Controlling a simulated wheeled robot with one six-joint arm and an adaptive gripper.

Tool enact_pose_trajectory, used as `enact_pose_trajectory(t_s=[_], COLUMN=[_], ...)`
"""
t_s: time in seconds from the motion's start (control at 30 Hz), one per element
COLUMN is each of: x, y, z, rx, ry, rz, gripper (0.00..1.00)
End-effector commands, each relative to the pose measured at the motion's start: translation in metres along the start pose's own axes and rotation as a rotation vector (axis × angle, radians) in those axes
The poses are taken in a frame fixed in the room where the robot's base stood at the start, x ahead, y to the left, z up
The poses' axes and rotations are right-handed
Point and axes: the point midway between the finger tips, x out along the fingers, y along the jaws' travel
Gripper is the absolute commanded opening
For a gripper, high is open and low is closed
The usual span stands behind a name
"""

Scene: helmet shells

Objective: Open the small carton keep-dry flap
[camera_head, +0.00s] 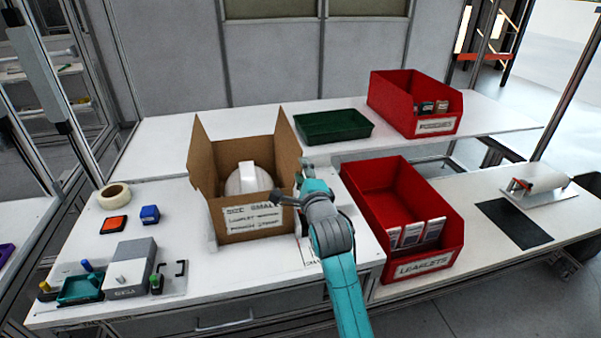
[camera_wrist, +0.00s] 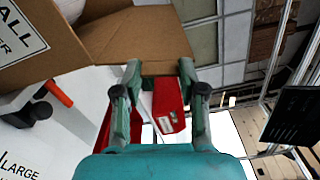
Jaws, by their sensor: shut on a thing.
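The small brown carton (camera_head: 252,221) stands open on the white table in the head view, with a handwritten-style label on its front. A white helmet shell (camera_head: 243,181) sits inside it. Its left flap (camera_head: 203,158) and right flap (camera_head: 286,150) stand up. My gripper (camera_head: 300,180) is at the carton's right side. In the wrist view, my gripper (camera_wrist: 160,80) has cardboard, the right-side flap (camera_wrist: 150,45), at its fingertips and is shut on it. The fingers stand well apart in that view. The exact contact is partly hidden.
A red leaflets bin (camera_head: 385,185) stands close to the right of my arm. A red pouches bin (camera_head: 385,88) and a green tray (camera_head: 333,126) stand behind. A stamp station (camera_head: 130,275), a tape roll (camera_head: 114,194) and a blue block (camera_head: 150,214) lie left.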

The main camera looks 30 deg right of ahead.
Motion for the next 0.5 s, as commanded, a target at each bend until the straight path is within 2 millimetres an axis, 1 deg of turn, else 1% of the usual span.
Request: enact_pose_trajectory(t_s=[0.4, 0.43, 0.47, 0.5], x=[0.0001, 0.0001, 0.0001, 0.0001], y=[0.0010, 0.0010, 0.0010, 0.0009], z=[-0.0008, -0.0008, -0.0008, -0.0008], rx=[0.005, 0.004, 0.004, 0.004], ry=[0.001, 0.001, 0.001, 0.001], rz=[0.002, 0.002, 0.002, 0.002], gripper=[0.00, 0.48, 0.56, 0.66])
